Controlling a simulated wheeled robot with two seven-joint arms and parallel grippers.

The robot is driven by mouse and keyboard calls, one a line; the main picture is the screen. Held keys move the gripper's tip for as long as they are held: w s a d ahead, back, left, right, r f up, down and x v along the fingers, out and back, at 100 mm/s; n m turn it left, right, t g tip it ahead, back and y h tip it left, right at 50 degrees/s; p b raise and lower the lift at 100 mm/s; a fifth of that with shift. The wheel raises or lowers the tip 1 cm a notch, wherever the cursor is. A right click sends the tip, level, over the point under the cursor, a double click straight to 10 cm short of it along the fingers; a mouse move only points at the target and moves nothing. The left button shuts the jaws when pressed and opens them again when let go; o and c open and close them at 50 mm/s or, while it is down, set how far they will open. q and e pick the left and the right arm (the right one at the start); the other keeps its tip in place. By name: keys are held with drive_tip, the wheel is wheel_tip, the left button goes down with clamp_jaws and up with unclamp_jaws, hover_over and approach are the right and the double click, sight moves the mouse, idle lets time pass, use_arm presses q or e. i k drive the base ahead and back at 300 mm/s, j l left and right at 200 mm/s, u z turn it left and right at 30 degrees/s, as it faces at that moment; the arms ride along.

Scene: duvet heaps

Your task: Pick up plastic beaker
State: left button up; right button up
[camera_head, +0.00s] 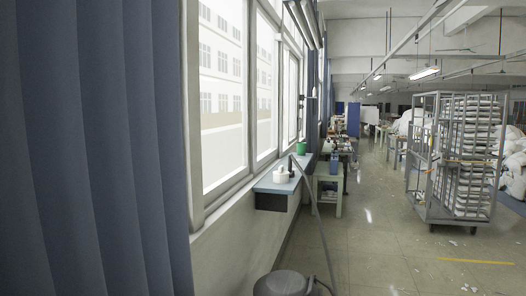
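No thing in the head view can be made out for sure as the plastic beaker. A small green cup-like object (301,147) stands on the blue window shelf (272,186), towards its far end. White objects (282,174), which look like small containers, stand nearer on the same shelf. They are too small to tell their material. Neither of my grippers shows in the view.
A blue curtain (90,150) fills the left. A dark round canister (283,284) with a long pole or tube (317,212) stands below the shelf. A green table (328,180) is beyond. A loaded metal cage trolley (455,160) stands right. The floor between (385,235) is mostly clear.

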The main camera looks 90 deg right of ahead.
sight(301, 146)
drive_tip(key=z, duration=3.1)
